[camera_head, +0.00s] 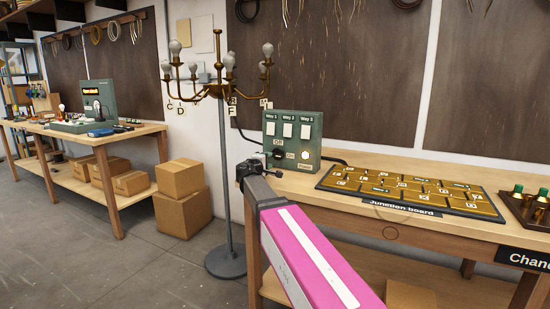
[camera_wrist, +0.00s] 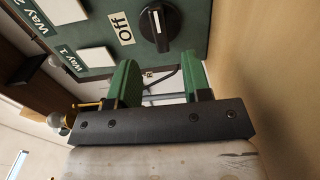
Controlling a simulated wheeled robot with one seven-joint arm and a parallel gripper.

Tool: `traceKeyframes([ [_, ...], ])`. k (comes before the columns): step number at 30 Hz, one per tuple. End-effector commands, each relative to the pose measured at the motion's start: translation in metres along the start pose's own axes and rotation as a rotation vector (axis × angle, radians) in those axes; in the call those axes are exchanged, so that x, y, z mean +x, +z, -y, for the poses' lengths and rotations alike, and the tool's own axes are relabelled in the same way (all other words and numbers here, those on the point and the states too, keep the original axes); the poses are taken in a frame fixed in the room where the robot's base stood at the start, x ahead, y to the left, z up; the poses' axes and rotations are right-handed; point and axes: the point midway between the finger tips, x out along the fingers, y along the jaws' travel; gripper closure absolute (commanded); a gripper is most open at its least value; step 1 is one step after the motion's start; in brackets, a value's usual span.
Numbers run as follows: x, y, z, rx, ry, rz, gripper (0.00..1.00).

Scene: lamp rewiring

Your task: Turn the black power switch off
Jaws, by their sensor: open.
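The black power switch (camera_wrist: 160,28) is a round knob with a white mark on the green control box (camera_head: 312,124). In the wrist view its white mark points to the top of the picture, away from the "Off" label (camera_wrist: 123,27) at its left. In the head view the knob (camera_head: 281,155) is small and dark, with "Off" above it and "On" (camera_head: 291,155) to its right. My gripper (camera_wrist: 161,82) is open and empty, its green fingers apart just short of the knob. In the head view my gripper (camera_head: 268,171) is at the box's lower left.
The junction board (camera_head: 410,190) lies on the table to the right. A brass chandelier stand (camera_head: 224,150) rises left of the box. Bare tabletop lies in front of the box.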

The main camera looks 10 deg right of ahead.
Motion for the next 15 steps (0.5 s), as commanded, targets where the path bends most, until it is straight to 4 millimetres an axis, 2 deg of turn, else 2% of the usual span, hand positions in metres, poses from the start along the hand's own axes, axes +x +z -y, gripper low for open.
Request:
traceKeyframes([
  [1, 0.013, -0.002, 0.0, 0.0, 0.0, 0.003, 0.55],
  [6, 0.042, -0.002, 0.0, 0.0, -0.001, 0.002, 0.55],
  [10, 0.057, -0.001, 0.0, 0.001, -0.001, 0.001, 0.55],
  [15, 0.068, -0.001, 0.0, 0.001, -0.001, 0.0, 0.55],
])
